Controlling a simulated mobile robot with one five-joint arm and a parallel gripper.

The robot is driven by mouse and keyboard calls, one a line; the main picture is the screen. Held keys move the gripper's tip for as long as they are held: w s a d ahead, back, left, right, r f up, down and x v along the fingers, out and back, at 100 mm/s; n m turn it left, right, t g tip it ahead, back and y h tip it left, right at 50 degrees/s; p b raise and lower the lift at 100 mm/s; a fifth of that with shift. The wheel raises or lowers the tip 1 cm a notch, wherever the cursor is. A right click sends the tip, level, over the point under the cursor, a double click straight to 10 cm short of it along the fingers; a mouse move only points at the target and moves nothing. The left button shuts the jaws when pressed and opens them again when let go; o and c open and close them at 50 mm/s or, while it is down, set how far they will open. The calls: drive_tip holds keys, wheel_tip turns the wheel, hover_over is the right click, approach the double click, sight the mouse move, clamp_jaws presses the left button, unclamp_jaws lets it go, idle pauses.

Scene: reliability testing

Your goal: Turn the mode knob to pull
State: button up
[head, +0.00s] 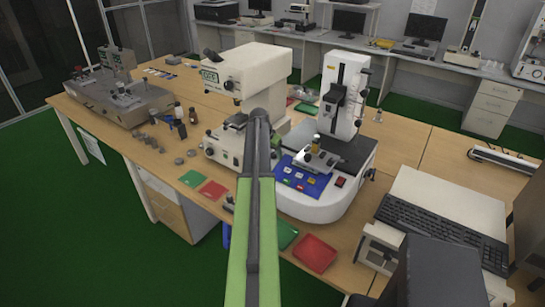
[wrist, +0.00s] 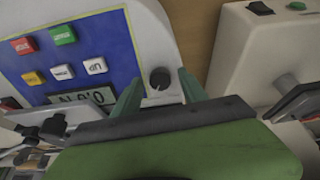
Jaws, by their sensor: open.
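The small black round mode knob (wrist: 160,78) sits on the white body at the right edge of the blue control panel (wrist: 75,62) in the wrist view. A faint pale mark shows near its lower edge; its setting is unreadable. My gripper (wrist: 158,84) is open, one green finger on each side of the knob, holding nothing. Contact with the knob cannot be told. In the head view the white test machine (head: 345,203) with its blue panel (head: 302,185) stands right of my arm. I cannot make out the knob or gripper fingers there.
The panel has several coloured buttons and a small display (wrist: 82,97) with upside-down digits. A white housing (wrist: 245,45) stands close on the right in the wrist view. A cream instrument (head: 248,75) stands behind my arm; a red tray (head: 314,253) lies at the front.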

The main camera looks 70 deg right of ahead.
clamp_jaws()
drive_tip(key=shift+n, duration=0.3)
drive_tip(key=n, duration=0.5)
drive_tip(key=shift+n+t, duration=0.3)
drive_tip(key=n, duration=0.5)
drive_tip(key=shift+s+n+t, duration=0.1)
drive_tip(key=shift+n+t, duration=0.2)
drive_tip(key=shift+n, duration=0.1)
idle(0.3)
unclamp_jaws()
